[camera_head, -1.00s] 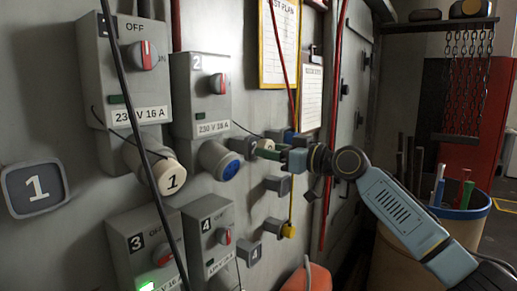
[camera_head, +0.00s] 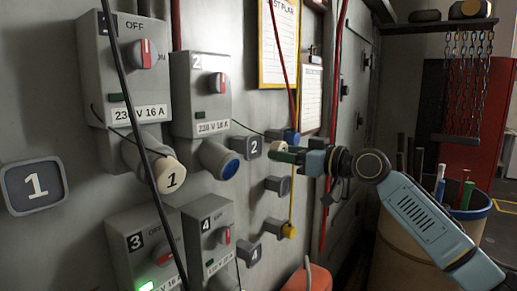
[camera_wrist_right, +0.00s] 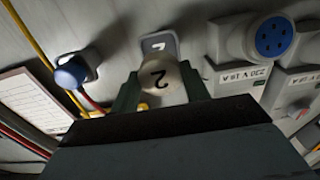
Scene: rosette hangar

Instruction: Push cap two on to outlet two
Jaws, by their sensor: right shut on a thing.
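Cap two (camera_wrist_right: 158,78) is a cream round cap marked 2, held between the fingers of my right gripper (camera_wrist_right: 162,92) in the right wrist view. In the head view the cap (camera_head: 279,159) shows as a small pale piece at the tip of the gripper (camera_head: 286,156). It is in front of and apart from the grey plate marked 2 (camera_head: 248,147). Outlet two (camera_head: 229,169), a grey socket with an uncovered blue face, is left of the gripper. Its pin holes show in the right wrist view (camera_wrist_right: 273,38). My left gripper is out of view.
Outlet one's cap (camera_head: 171,177) sits on the left socket. A blue cap (camera_head: 291,136) and a yellow one (camera_head: 288,231) hang on plates to the right. A black cable (camera_head: 124,80) crosses the left panels. A bin (camera_head: 405,255) stands at right.

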